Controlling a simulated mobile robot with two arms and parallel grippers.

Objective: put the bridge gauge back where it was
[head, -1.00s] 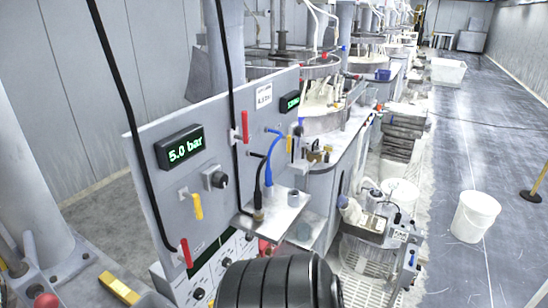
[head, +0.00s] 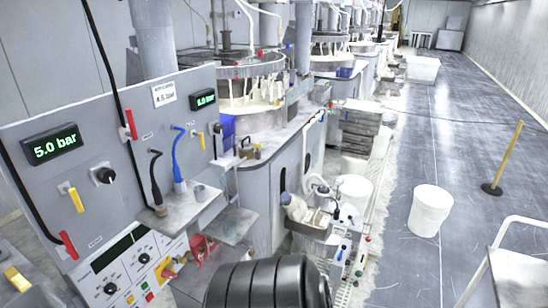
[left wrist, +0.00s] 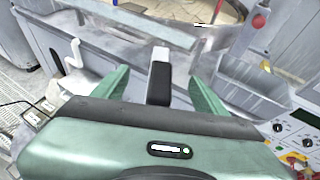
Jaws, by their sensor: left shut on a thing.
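In the left wrist view my left gripper (left wrist: 160,88) has two green fingers, shut on a dark piece with a pale upper end, which I take to be the bridge gauge (left wrist: 159,82). The gauge sticks out ahead between the fingers; its lower part is hidden behind the gripper body. Beyond it are a grey machine top and the curved metal rim of a platen basin (left wrist: 195,42). I cannot make out the left gripper or the gauge clearly in the head view. My right gripper is in neither view.
A control panel (head: 90,155) reading 5.0 bar stands at left in the head view, with a small shelf (head: 180,210) on its front. A polishing basin (head: 245,68) is behind it. A white bucket (head: 430,210) and a yellow post (head: 508,155) stand on the open floor at right.

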